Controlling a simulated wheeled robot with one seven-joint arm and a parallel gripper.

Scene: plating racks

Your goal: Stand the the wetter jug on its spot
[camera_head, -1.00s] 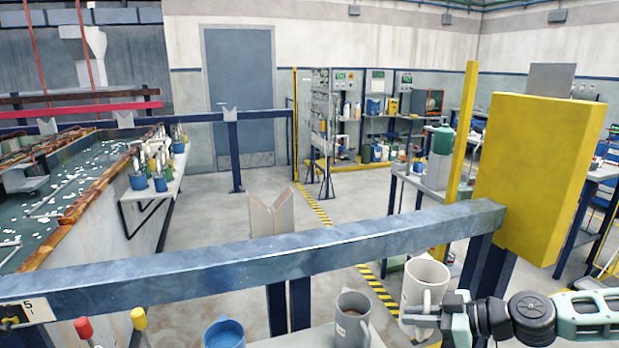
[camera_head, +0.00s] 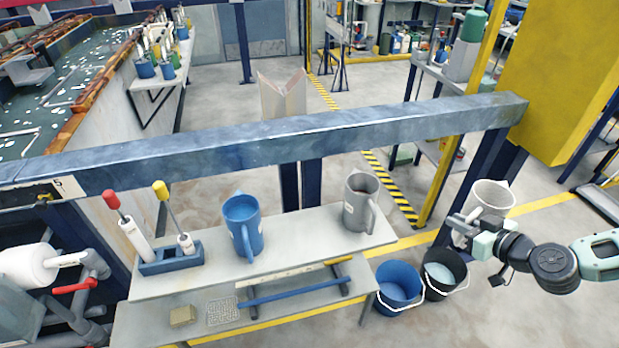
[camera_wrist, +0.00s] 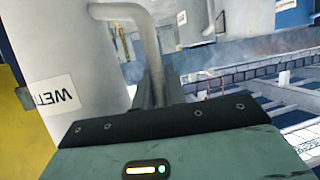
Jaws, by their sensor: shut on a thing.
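The wetter jug is the white jug (camera_head: 491,197), held upright at the right of the head view, clear of the shelf's right end. In the wrist view its pale side (camera_wrist: 75,50) fills the upper left, with a partly seen label reading "WET". My gripper (camera_head: 462,229) is shut on its handle (camera_wrist: 143,35). The fingertips are partly hidden by the handle. I cannot tell which spot is the jug's own.
A grey jug (camera_head: 357,212) and a blue jug (camera_head: 243,228) stand on the grey shelf (camera_head: 300,232). A steel beam (camera_head: 280,140) runs above and behind it. A blue bucket (camera_head: 398,287) and a black bucket (camera_head: 443,277) stand on the floor below. Shelf between the jugs is bare.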

